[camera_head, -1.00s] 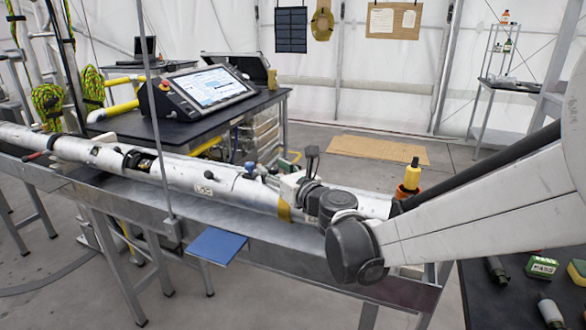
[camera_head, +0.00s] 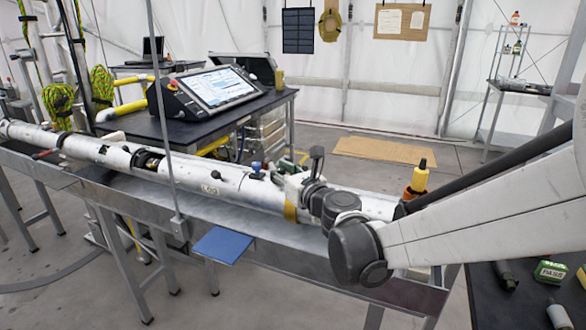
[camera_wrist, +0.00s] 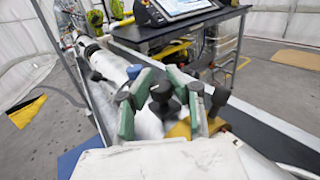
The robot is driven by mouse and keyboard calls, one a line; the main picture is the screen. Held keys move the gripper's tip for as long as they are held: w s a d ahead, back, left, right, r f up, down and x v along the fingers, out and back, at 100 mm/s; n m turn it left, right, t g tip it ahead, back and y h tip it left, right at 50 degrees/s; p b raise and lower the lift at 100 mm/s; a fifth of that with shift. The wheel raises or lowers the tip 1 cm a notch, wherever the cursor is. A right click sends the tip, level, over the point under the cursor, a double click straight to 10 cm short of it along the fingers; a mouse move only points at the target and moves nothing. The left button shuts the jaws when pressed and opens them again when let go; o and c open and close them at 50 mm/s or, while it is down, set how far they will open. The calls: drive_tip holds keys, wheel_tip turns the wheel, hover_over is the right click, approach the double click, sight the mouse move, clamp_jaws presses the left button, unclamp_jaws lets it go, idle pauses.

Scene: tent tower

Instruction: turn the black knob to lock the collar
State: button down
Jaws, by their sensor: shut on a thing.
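The long white tube (camera_head: 190,177) lies along a grey metal trough. In the wrist view, my gripper (camera_wrist: 162,100) has a green-padded finger on either side of a black knob (camera_wrist: 163,92). It is shut on this knob, which stands up from the tube. A yellow-brown band (camera_wrist: 180,130) shows just beside the knob, and also in the head view (camera_head: 290,208). In the head view, my wrist hides most of the gripper and the knob. I cannot tell the knob's turn angle or the collar's lock state.
A table with a tilted screen (camera_head: 222,88) is behind the trough. A blue plate (camera_head: 222,244) juts from the trough's front. A yellow-topped bottle (camera_head: 422,172) stands behind my arm.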

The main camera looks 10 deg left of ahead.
drive_tip(key=shift+a, duration=0.1)
drive_tip(key=m+t+h, duration=0.3)
drive_tip(key=h, duration=0.1)
drive_tip(key=shift+s, duration=0.1)
drive_tip(key=m+t+h, duration=0.2)
drive_tip(key=m+h, duration=0.1)
drive_tip(key=h, duration=0.2)
drive_tip(key=shift+m+b, duration=0.4)
drive_tip(key=m+h, duration=0.1)
drive_tip(key=h, duration=0.2)
drive_tip(key=shift+s+a+m, duration=0.1)
drive_tip(key=shift+a+m, duration=0.2)
drive_tip(key=shift+m, duration=0.1)
drive_tip(key=m+h, duration=0.1)
drive_tip(key=h, duration=0.1)
drive_tip(key=shift+d+f+m+h, duration=0.1)
drive_tip(key=shift+m+h, duration=0.3)
drive_tip(key=h, duration=0.1)
drive_tip(key=m+h, duration=0.1)
drive_tip(key=shift+w+d+m+h, duration=0.25)
drive_tip(key=shift+m+h, duration=0.15)
drive_tip(key=shift+s+m+g+h, duration=0.1)
drive_tip(key=shift+m+g+h, duration=0.55)
drive_tip(key=shift+m+h, duration=0.5)
drive_tip(key=shift+m+g+h, duration=0.65)
drive_tip(key=shift+m+h, duration=0.1)
drive_tip(key=shift+h, duration=1.1)
